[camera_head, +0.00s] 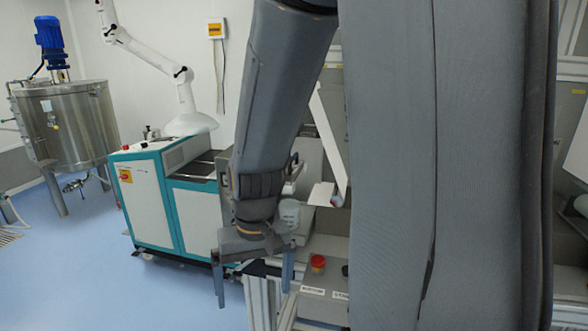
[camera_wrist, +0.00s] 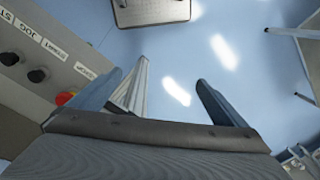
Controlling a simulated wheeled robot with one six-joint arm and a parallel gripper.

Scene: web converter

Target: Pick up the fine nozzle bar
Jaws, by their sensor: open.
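I cannot make out the fine nozzle bar in either view. My gripper (camera_head: 253,282) hangs below my arm in the head view, beside the front corner of a machine's control panel. In the wrist view its two blue-grey fingers (camera_wrist: 160,82) are spread wide with nothing between them. Blue floor and a light metal profile post (camera_wrist: 136,92) show beyond the fingers. My own arm and column hide much of the middle and right of the head view.
The labelled control panel (camera_wrist: 60,50) with black knobs and a red button (camera_head: 318,262) is close to the gripper. A flat pale plate (camera_wrist: 150,14) is farther off. A white-and-teal cabinet (camera_head: 150,200) and a steel tank (camera_head: 70,125) stand left. Blue floor (camera_head: 80,270) is open.

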